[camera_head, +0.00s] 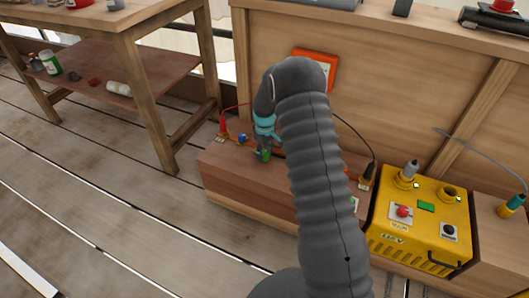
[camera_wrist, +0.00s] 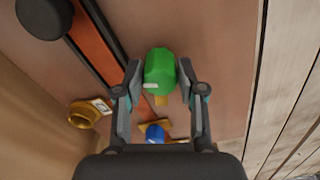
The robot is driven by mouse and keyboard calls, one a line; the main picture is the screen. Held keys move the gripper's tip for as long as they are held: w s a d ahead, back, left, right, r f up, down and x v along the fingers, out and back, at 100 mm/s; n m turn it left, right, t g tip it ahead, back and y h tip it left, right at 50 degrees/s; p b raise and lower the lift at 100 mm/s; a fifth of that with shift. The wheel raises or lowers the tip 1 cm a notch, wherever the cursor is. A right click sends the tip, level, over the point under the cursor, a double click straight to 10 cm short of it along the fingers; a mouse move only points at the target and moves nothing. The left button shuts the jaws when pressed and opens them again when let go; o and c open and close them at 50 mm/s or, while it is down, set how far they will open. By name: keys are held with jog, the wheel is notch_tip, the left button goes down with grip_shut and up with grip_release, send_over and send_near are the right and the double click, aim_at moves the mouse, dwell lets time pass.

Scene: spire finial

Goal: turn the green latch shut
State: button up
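The green latch (camera_wrist: 160,72) shows in the wrist view as a rounded green knob with a brass-coloured piece below it. It is between the two fingers of my gripper (camera_wrist: 160,68), near the fingertips. The fingers are apart, with a narrow gap seeming to show on each side of the knob. In the head view my gripper (camera_head: 265,135) points down over the wooden bench box, and a bit of the green latch (camera_head: 264,155) shows at its tips. My arm hides much of the box top behind it.
A blue knob (camera_wrist: 154,133) and a brass ring (camera_wrist: 85,113) are close to the fingers. An orange strip (camera_wrist: 98,42) with dark edges runs beside the latch. A yellow control box (camera_head: 420,225) stands right of my arm. A wooden table (camera_head: 115,45) stands left; floor between is clear.

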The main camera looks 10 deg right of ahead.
grip_shut()
jog(key=shift+m, duration=0.3)
jog(key=m+b, duration=0.1)
jog(key=m, duration=0.1)
jog(key=shift+f+m, duration=0.1)
jog(key=shift+m, duration=0.3)
jog(key=m+b, duration=0.1)
jog(key=m, duration=0.2)
jog(key=shift+m, duration=0.3)
jog(key=m+b, duration=0.1)
jog(key=m, duration=0.2)
jog(key=shift+m, duration=0.3)
jog(key=shift+m+b, duration=0.4)
jog(key=shift+m, duration=1.4)
